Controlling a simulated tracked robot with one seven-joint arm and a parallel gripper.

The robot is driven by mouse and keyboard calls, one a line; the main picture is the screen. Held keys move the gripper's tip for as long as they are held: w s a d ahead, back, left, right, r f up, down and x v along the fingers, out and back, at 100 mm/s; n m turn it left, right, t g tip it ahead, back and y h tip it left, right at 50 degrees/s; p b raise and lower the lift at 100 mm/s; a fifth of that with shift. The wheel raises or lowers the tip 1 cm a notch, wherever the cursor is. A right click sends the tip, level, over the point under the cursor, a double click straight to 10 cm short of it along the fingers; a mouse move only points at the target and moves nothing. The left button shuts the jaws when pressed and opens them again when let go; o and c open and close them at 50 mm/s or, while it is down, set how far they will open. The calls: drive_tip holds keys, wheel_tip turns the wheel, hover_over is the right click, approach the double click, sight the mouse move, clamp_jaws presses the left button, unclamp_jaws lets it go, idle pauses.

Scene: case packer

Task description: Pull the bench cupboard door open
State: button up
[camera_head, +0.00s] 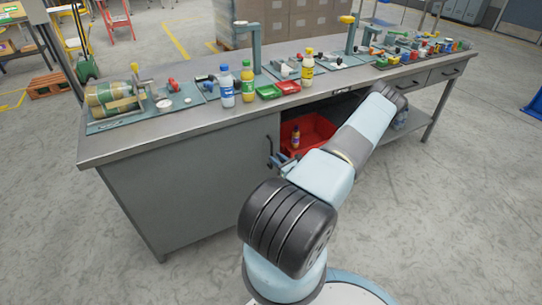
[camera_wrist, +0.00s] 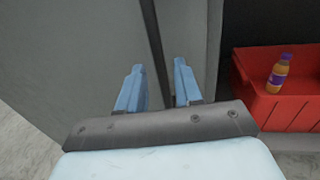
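The grey cupboard door (camera_head: 200,180) forms the left part of the bench front and looks closed. Its dark upright handle (camera_head: 269,150) is near the door's right edge. In the wrist view, a dark vertical strip (camera_wrist: 152,40) runs down between the two blue fingers; I cannot tell whether it is the handle or the door's edge gap. My gripper (camera_wrist: 158,66) is open, with a finger on each side of the strip and visible space between them. I see no clear contact. In the head view my arm hides most of the gripper.
Right of the door is an open bay with a red bin (camera_head: 318,131) holding a small bottle (camera_head: 295,137); the bin (camera_wrist: 292,115) also shows in the wrist view. Bottles, trays and tools stand on the bench top (camera_head: 180,121). The floor (camera_head: 75,220) left of the bench is clear.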

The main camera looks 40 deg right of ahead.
sight(272, 167)
drive_tip(key=shift+w+d, duration=0.1)
drive_tip(key=shift+w, duration=2)
clamp_jaws()
drive_tip(key=shift+s, duration=0.1)
